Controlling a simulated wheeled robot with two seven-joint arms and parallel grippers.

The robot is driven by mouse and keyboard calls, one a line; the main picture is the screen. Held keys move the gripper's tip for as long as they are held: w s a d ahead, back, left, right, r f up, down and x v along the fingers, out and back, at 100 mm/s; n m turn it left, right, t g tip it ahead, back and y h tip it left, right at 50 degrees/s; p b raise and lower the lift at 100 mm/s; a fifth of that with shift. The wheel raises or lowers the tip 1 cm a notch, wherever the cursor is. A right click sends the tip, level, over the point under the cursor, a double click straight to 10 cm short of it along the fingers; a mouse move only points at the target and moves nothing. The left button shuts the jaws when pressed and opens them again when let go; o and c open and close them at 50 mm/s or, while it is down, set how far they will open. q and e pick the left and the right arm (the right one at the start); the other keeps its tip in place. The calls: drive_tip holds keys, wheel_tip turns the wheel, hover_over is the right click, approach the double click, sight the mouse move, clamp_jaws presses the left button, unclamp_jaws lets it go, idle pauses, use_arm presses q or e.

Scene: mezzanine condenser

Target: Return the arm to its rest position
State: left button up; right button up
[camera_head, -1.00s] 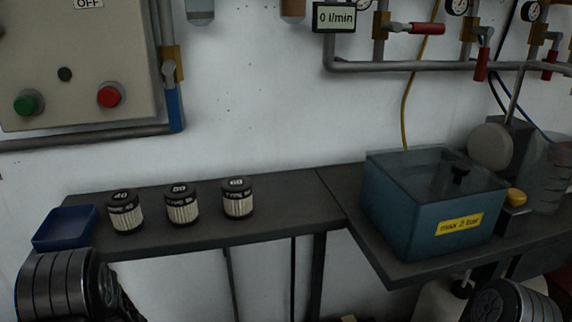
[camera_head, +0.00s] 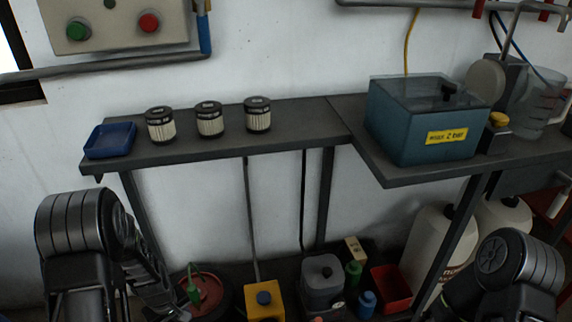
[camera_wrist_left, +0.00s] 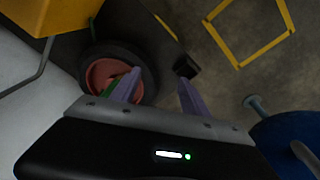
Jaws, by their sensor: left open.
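My left arm (camera_head: 80,225) hangs folded at the lower left of the head view, in front of the bench; its gripper cannot be made out there. In the left wrist view my left gripper (camera_wrist_left: 159,78) is open and empty, its two purple fingers apart over the floor area. My right arm (camera_head: 515,265) shows at the lower right of the head view, and its gripper is outside the frame.
A dark bench (camera_head: 290,115) carries a blue tray (camera_head: 110,152), three filter cartridges (camera_head: 210,120) and a blue-grey tank (camera_head: 415,135). Below are a yellow container (camera_head: 264,305), a red bin (camera_head: 390,285) and white jugs (camera_head: 440,240). A red-hubbed wheel (camera_wrist_left: 105,75) lies near the left fingers.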

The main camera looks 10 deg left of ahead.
use_arm(q)
drive_tip(key=s+d+f+m+h, duration=0.25)
drive_tip(key=s+d, duration=0.35)
drive_tip(key=d, duration=0.3)
drive_tip(key=s+d+f+m+h, duration=0.1)
drive_tip(key=s+d+m, duration=0.3)
drive_tip(key=d, duration=0.6)
drive_tip(key=s+d+f+m+h, duration=0.2)
drive_tip(key=s+d, duration=0.5)
drive_tip(key=d, duration=0.2)
wheel_tip(320, 180, up, 21)
drive_tip(key=w+p, duration=0.1)
drive_tip(key=p, duration=1.9)
drive_tip(key=shift+a+f+g+y+p, duration=0.2)
drive_tip(key=shift+a+g+y+p, duration=0.1)
drive_tip(key=shift+y+p, duration=0.05)
use_arm(e)
wheel_tip(320, 180, up, 21)
use_arm(q)
drive_tip(key=shift+w+f+n, duration=0.1)
drive_tip(key=shift+f+n, duration=0.05)
drive_tip(key=shift+n, duration=0.1)
use_arm(e)
drive_tip(key=shift+f, duration=0.25)
